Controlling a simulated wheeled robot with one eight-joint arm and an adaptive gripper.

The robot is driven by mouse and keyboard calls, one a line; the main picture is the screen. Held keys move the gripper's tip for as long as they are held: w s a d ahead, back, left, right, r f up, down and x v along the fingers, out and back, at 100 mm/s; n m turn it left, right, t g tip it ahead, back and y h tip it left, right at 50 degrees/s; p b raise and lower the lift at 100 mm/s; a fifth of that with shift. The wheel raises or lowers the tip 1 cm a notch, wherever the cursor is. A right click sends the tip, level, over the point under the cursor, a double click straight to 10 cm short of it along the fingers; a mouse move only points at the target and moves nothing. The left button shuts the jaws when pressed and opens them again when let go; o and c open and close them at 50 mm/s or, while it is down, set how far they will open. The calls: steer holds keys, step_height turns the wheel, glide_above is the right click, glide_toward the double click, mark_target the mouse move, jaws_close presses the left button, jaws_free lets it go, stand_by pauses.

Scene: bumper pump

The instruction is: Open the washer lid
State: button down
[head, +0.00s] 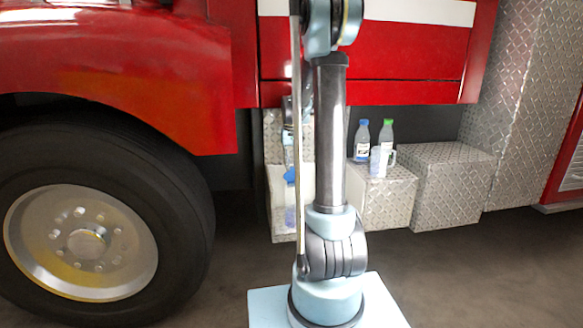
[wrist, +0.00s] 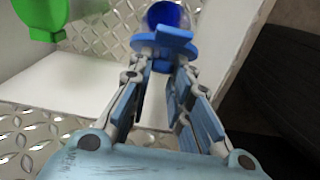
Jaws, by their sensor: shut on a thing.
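The blue washer lid (wrist: 160,42) is at the top middle of the wrist view, with a raised tab. A darker blue round part (wrist: 166,15) shows just behind it. My gripper (wrist: 165,68) has its fingertips at the near edge of the lid and is shut on it. How far the lid is raised, I cannot tell. In the head view my arm hides most of this spot; a small patch of blue (head: 290,218) shows low behind it.
White panels (wrist: 75,82) and diamond plate (wrist: 28,128) surround the lid. A green object (wrist: 44,18) is at the upper left. A tyre (head: 180,200) is at left.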

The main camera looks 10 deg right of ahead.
mark_target(292, 179)
steer(key=shift+w, duration=0.1)
steer(key=c, duration=1.5)
jaws_free()
steer(key=shift+o, duration=0.2)
step_height(292, 179, up, 12)
steer(key=shift+f, duration=0.1)
